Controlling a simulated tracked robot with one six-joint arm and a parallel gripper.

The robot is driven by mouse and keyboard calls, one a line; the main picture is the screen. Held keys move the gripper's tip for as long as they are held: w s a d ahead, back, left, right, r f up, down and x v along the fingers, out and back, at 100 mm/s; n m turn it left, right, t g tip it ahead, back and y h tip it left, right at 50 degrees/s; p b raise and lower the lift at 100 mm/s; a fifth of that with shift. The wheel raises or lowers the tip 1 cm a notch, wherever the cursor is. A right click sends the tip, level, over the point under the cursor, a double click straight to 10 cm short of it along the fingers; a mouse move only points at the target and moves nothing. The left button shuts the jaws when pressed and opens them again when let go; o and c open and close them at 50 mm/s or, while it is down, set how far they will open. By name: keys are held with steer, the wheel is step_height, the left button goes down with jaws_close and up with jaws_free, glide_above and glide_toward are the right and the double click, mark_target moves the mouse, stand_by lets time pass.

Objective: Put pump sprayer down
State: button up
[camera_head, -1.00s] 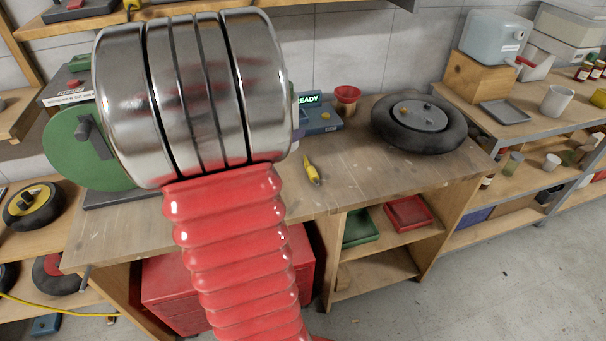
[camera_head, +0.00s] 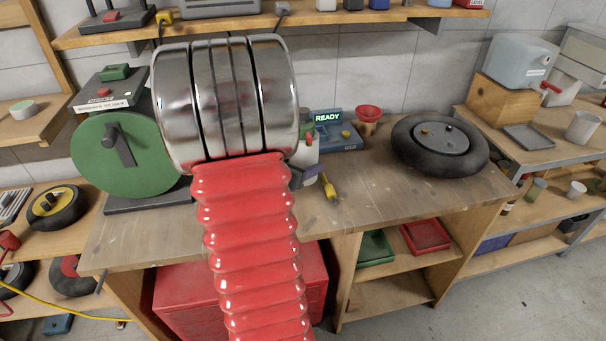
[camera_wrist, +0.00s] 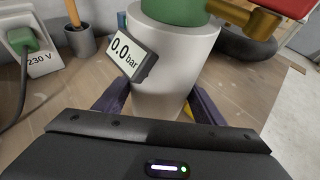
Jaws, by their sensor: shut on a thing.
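The pump sprayer (camera_wrist: 178,50) fills the middle of the wrist view. It has a pale grey body, a green top, a red and brass part at upper right, and a tag reading 0.0 bar. My gripper (camera_wrist: 162,103) has its purple fingers on both sides of the body, shut on it. In the head view a sliver of the sprayer (camera_head: 308,153) shows over the workbench (camera_head: 365,195), right of my metal and red arm, which hides most of it. Its base is hidden, so I cannot tell whether it touches the bench top.
A yellow tool (camera_head: 329,187) lies just right of the sprayer. A blue box (camera_head: 338,137) with a READY display, a red funnel (camera_head: 368,114) and a black wheel (camera_head: 440,145) stand behind and right. A green disc machine (camera_head: 122,155) stands left. The front bench top is partly clear.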

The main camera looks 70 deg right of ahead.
steer(key=shift+f, duration=2.05)
steer(key=shift+f, duration=0.1)
steer(key=o, duration=1.5)
steer(key=shift+c, duration=0.2)
steer(key=shift+w+a+r, duration=0.15)
steer(key=shift+a+r, duration=0.1)
steer(key=shift+a, duration=0.1)
steer(key=v, duration=1.1)
steer(key=shift+a, duration=0.1)
